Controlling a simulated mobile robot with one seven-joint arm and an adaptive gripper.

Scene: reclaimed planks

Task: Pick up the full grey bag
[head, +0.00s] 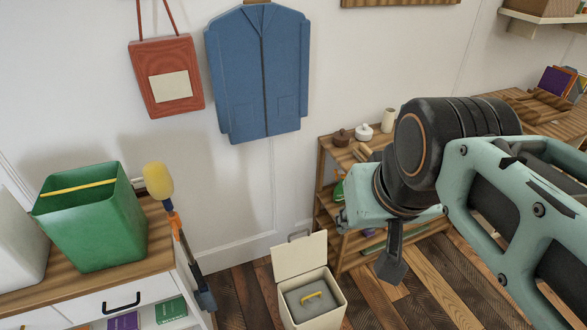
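The grey bag (303,309) sits inside a cream bin (297,322) on the floor at the lower middle of the head view. The bin's lid (299,255) is swung up at the back. My gripper (391,268) hangs to the right of the bin and above it, apart from the bag. One dark finger shows, pointing down; I cannot see a second finger or any gap.
A green bin (95,225) with a yellow bar across its mouth stands on the left cabinet (150,256). A yellow-headed duster (159,182) is by the cabinet's edge. A wooden shelf (327,195) stands behind my arm. Plank floor (245,300) is clear left of the cream bin.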

